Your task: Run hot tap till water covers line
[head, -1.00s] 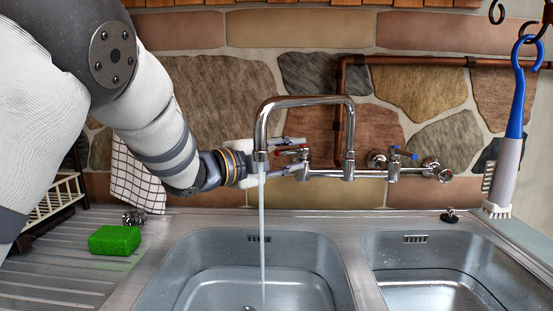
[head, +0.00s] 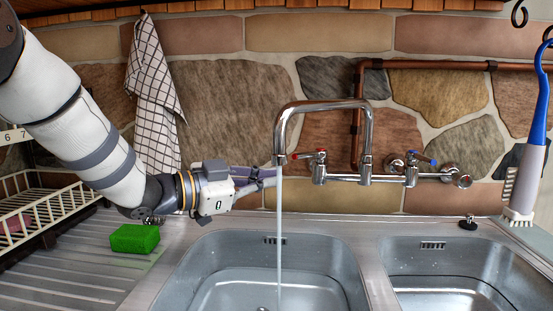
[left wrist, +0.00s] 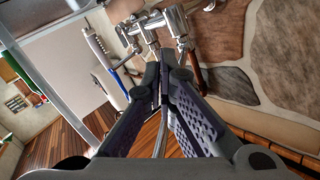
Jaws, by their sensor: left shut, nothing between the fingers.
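The chrome tap (head: 324,106) has a red-marked hot handle (head: 311,156) left of its riser and a blue-marked cold handle (head: 422,159) to the right. A thin stream of water (head: 280,235) falls from the spout into the left basin (head: 205,262). Water seems to lie in that basin; I cannot make out a marked line. My left gripper (head: 270,178) is shut and empty, left of the hot handle and apart from it, with its tips close to the spout outlet. Its closed fingers (left wrist: 165,70) fill the middle of the left wrist view. My right gripper is not in view.
A green sponge (head: 134,239) lies on the ribbed drainboard (head: 75,275). A dish rack (head: 50,205) and a checked towel (head: 155,100) are at the left. The right basin (head: 440,270) has no stream into it. A blue-handled brush (head: 530,150) hangs at the right.

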